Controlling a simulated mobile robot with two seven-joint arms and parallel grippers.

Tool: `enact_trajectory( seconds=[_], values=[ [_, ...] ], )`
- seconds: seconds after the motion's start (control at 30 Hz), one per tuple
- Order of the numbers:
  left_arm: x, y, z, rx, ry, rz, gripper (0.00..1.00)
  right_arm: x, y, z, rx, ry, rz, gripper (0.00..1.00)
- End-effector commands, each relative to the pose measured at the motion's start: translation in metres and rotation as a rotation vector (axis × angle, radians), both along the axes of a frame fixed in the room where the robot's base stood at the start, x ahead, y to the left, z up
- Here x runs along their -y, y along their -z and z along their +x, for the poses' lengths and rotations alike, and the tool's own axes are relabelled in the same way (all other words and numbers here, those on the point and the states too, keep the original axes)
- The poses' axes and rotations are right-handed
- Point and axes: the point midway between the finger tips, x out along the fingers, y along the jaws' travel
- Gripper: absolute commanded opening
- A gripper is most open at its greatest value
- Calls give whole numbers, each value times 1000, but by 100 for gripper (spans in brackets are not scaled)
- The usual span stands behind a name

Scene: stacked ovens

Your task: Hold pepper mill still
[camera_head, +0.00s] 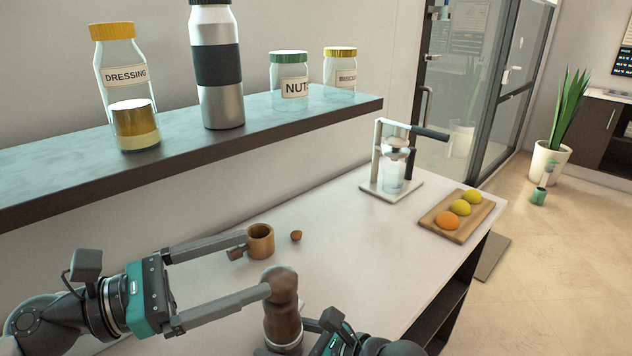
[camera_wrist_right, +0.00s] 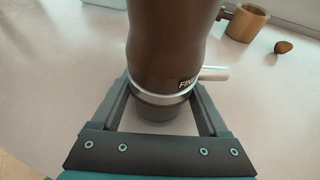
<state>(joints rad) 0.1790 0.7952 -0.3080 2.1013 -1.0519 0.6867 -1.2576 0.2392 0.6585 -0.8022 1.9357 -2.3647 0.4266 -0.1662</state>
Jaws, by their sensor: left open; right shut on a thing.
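The dark brown pepper mill (camera_head: 283,322) stands upright at the front of the white counter. In the right wrist view the mill (camera_wrist_right: 166,45) has a silver ring with a short lever and partly readable lettering. My right gripper (camera_wrist_right: 163,100) is shut around its lower part; in the head view that grip is mostly hidden at the bottom edge. My left gripper (camera_head: 258,265) is open with nothing between its fingers. Its lower fingertip overlaps the mill's rounded top in the picture; I cannot tell if they touch. Its upper fingertip is near the wooden cup (camera_head: 261,242).
A small brown nut-like thing (camera_head: 296,235) lies beside the cup. A juicer press (camera_head: 392,165) and a board (camera_head: 441,223) with fruit are farther back. A shelf (camera_head: 190,135) with jars and a bottle overhangs the left. The counter's middle is clear.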

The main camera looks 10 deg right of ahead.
Motion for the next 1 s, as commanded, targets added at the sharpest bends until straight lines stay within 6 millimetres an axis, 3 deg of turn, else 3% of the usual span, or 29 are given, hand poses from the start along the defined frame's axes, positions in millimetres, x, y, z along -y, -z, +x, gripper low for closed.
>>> enact_trajectory(
  seconds=[0.4, 1.0],
  values=[
    [28, -58, -3, 157, 73, 38, 98, 0, 0, 0, 0, -1, 0, 0],
    [58, -125, -23, 364, 150, 112, 98, 0, 0, 0, -1, -1, 1, 0]
  ],
)
